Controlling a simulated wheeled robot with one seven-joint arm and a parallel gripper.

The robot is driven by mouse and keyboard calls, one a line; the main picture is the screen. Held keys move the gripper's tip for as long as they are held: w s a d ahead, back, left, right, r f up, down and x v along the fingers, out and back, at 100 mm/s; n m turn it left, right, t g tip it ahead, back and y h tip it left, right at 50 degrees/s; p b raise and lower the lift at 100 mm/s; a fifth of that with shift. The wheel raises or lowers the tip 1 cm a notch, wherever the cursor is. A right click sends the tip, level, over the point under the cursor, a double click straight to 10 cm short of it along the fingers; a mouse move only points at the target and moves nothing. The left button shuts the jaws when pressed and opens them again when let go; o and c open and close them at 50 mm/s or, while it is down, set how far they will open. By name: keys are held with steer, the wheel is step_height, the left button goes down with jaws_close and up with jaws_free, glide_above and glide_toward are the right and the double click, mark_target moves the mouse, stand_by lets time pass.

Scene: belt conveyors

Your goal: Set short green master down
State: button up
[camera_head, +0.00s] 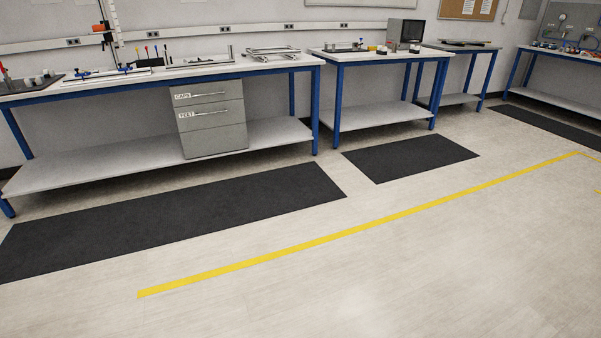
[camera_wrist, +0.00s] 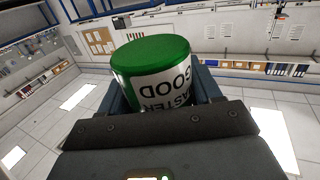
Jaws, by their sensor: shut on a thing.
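The short green master (camera_wrist: 152,60) is a short cylinder with a green top and a white label reading "MASTER GOOD", seen upside down in the wrist view. My gripper (camera_wrist: 160,88) is shut on it, with a dark finger on each side of the cylinder. Its lower part is hidden behind the gripper body. The head view shows neither my gripper nor the master.
A long blue-legged workbench (camera_head: 290,62) with tools stands at the left, with a grey drawer unit (camera_head: 212,120) under it. Another bench (camera_head: 345,57) carries a monitor (camera_head: 404,34). Black mats (camera_head: 180,215) lie in front. The floor around the yellow line (camera_head: 330,238) is clear.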

steer(key=shift+w+d+r, duration=0.1)
stand_by(0.4)
steer(key=w+d+r+m+g+h, duration=0.1)
steer(key=w+d+r+m+h, duration=0.15)
steer(key=d+r, duration=0.65)
steer(key=w+d+r+m+h, duration=0.2)
steer(key=d+r+h, duration=0.3)
steer(key=d, duration=0.7)
steer(key=s+d+r+m+g+h, duration=0.2)
steer(key=s+d+r, duration=0.5)
steer(key=d+r, duration=0.3)
steer(key=s+d+r+m+g+h, duration=0.2)
steer(key=s+d+r+h, duration=0.1)
steer(key=s+d+r, duration=0.4)
step_height(320, 180, up, 3)
steer(key=d, duration=0.2)
steer(key=shift+s+d+f+m, duration=0.15)
steer(key=shift+s+d+m, duration=0.1)
steer(key=shift+d+m, duration=0.1)
steer(key=shift+f+h, duration=0.1)
steer(key=shift+h, duration=0.15)
step_height(320, 180, down, 10)
steer(key=shift+r, duration=0.25)
steer(key=shift+b, duration=0.3)
